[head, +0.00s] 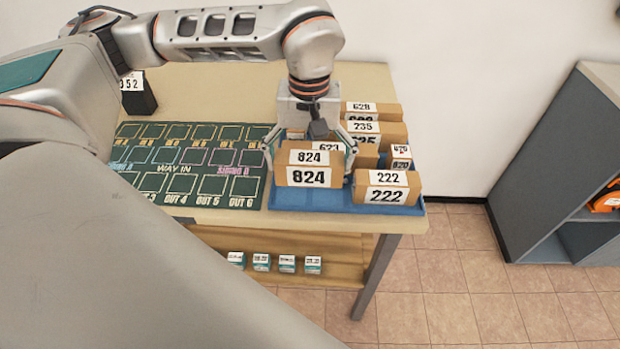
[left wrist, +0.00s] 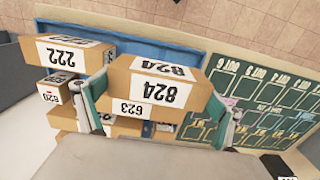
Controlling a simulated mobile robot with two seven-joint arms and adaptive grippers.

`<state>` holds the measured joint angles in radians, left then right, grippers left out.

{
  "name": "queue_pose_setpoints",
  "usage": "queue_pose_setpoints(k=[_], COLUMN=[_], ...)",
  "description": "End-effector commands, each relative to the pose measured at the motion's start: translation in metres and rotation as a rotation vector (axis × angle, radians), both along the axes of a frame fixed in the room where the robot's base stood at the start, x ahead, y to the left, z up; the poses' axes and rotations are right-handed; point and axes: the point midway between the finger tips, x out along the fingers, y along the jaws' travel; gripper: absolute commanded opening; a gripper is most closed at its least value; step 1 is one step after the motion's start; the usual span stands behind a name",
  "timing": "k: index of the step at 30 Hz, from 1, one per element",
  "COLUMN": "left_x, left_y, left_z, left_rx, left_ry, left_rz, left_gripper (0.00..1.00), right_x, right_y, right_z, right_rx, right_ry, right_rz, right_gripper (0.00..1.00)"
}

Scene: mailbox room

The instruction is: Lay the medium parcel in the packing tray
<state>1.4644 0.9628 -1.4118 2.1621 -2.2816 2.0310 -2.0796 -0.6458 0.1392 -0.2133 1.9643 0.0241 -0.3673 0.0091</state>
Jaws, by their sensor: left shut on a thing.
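My left gripper (head: 310,160) is shut on a brown cardboard parcel labelled 824 (head: 308,168), with one finger at each end of it. The parcel is level, above the front left part of the blue packing tray (head: 300,203); I cannot tell whether it touches the tray floor. In the left wrist view the 824 parcel (left wrist: 163,83) lies between both fingers (left wrist: 163,112), and the tray (left wrist: 130,50) shows beyond it. A parcel labelled 222 (head: 388,187) sits at the tray's front right. A parcel labelled 623 (left wrist: 130,108) is partly hidden behind 824. My right gripper is not in view.
Parcels labelled 628 (head: 371,109) and 235 (head: 375,132) and a small box (head: 401,155) stand behind. A green board (head: 190,165) with marked squares lies left of the tray. Small boxes (head: 262,261) sit on the lower shelf. A grey cabinet (head: 555,150) stands right.

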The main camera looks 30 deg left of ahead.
Motion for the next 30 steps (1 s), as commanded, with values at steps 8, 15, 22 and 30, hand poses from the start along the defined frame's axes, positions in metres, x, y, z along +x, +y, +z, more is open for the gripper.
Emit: queue_pose_setpoints(k=[8, 15, 22, 30], left_x=[0.0, 0.0, 0.001, 0.0], left_y=[0.0, 0.0, 0.0, 0.0], left_z=[-0.019, -0.048, -0.047, -0.051], left_rx=[0.0, 0.0, 0.0, 0.001], left_ry=[0.0, -0.001, -0.002, -0.001], left_rz=[0.001, 0.001, 0.001, 0.001], left_gripper=[0.66, 0.66, 0.66, 1.0], right_x=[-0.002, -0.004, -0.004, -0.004], right_y=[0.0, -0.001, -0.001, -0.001], right_z=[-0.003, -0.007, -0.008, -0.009], right_rx=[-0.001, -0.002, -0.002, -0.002], right_ry=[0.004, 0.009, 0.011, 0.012], right_rz=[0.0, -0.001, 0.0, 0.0], right_gripper=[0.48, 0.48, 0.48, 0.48])
